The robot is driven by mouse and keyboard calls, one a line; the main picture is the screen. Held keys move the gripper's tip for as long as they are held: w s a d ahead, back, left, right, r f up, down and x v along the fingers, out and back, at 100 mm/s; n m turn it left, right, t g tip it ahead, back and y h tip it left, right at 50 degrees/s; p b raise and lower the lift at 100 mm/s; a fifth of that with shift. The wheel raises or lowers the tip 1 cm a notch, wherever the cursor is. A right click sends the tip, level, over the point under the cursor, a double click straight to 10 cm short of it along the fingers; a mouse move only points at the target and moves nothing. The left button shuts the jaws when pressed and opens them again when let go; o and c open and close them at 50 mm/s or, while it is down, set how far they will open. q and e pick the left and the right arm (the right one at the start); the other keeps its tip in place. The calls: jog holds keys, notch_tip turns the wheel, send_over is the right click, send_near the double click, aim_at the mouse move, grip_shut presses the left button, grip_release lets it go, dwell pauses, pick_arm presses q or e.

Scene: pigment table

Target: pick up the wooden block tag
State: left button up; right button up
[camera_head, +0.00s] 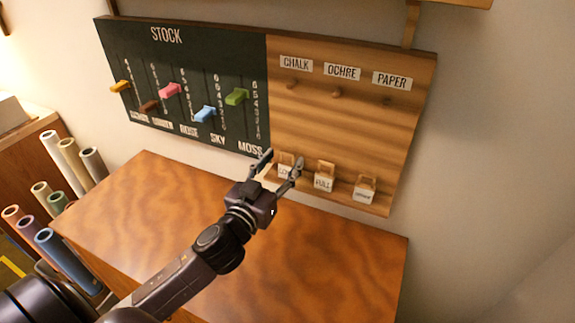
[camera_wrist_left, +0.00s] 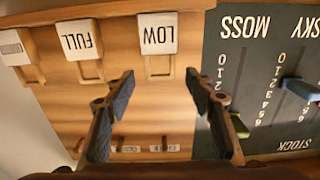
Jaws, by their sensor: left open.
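Several wooden block tags with white labels stand in a row on the ledge of the wooden panel. The LOW tag (camera_head: 286,171) is leftmost, the FULL tag (camera_head: 324,182) is in the middle, and a third tag (camera_head: 363,195) with a label too small to read is at the right. My left gripper (camera_head: 283,158) is open and empty in front of the LOW tag. In the left wrist view, which is upside down, the LOW tag (camera_wrist_left: 158,35) lies ahead between the two spread fingers (camera_wrist_left: 160,76), apart from both.
The dark STOCK board (camera_head: 190,70) with coloured sliders is left of the wooden panel (camera_head: 345,125). Pegs sit under the CHALK, OCHRE and PAPER labels. The table (camera_head: 340,265) below is clear. Coloured rolls (camera_head: 68,255) stand at the left.

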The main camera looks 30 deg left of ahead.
pick_arm(q)
jog(key=w, duration=0.1)
jog(key=w+p, duration=0.1)
jog(key=w, duration=0.1)
jog(key=shift+w+a+f, duration=0.1)
jog(key=shift+w+a, duration=0.05)
jog(key=shift+w, duration=0.2)
pick_arm(e)
jog(key=w, duration=0.1)
jog(key=w+r, duration=0.1)
jog(key=shift+w+d+r, duration=0.15)
jog(key=shift+w+r, duration=0.15)
jog(key=shift+w, duration=0.1)
pick_arm(q)
jog(key=shift+c, duration=0.5)
pick_arm(e)
jog(key=shift+s, duration=0.1)
pick_arm(q)
jog(key=c, duration=1)
pick_arm(e)
jog(key=shift+s, duration=0.4)
